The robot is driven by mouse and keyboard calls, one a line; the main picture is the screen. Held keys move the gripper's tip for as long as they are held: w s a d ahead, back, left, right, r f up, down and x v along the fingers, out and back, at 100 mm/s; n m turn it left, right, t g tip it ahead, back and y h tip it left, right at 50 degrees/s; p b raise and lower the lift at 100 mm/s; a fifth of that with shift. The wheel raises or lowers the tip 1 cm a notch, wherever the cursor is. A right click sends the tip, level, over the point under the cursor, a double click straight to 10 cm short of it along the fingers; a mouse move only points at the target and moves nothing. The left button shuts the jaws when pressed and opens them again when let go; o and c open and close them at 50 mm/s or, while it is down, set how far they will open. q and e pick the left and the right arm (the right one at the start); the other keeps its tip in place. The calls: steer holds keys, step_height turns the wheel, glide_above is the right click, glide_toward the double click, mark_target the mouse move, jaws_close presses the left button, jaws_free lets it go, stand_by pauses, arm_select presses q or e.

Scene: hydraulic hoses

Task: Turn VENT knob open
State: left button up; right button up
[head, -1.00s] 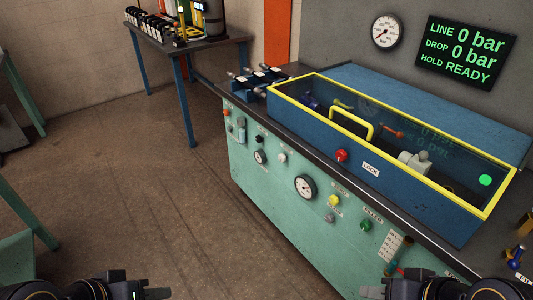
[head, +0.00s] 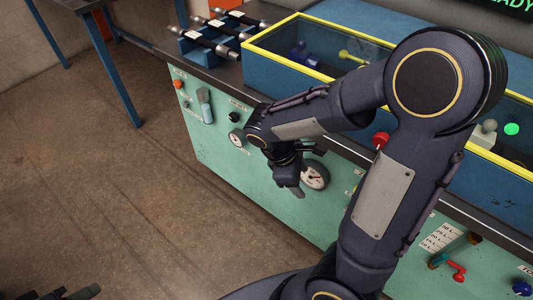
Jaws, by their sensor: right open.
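The green front panel (head: 215,160) carries several knobs and gauges, but I cannot read which label says VENT. A black knob (head: 234,117) with a small label above it sits left of my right arm. My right gripper (head: 296,190) is open and empty, pointing down in front of the panel, beside the large gauge (head: 316,175). My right arm hides part of the panel, including the white knob and the green knob. My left gripper (head: 82,292) shows only partly at the bottom left edge; its jaw state is unclear.
The small gauge (head: 236,139) sits below the black knob. A red lever (head: 456,271) is at lower right.

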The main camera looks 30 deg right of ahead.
steer(key=w+a+f+n+t+h+b, duration=0.2)
steer(key=w+f+n+t+h+b, duration=0.3)
steer(key=w+n, duration=0.35)
steer(key=w+a+f+n+t+h+b, duration=0.25)
steer(key=w+f+n+t+h, duration=0.2)
steer(key=w+n+h, duration=0.35)
arm_select(q)
step_height(320, 180, down, 10)
steer(key=b, duration=0.1)
steer(key=shift+s+f, duration=0.15)
arm_select(e)
steer(key=w+d+m, duration=0.1)
steer(key=w+d, duration=0.3)
steer(key=d, duration=0.3)
steer(key=shift+d+f+g+y, duration=0.2)
steer(key=shift+d+g+y, duration=0.05)
steer(key=shift+g+y, duration=0.15)
steer(key=c, duration=1)
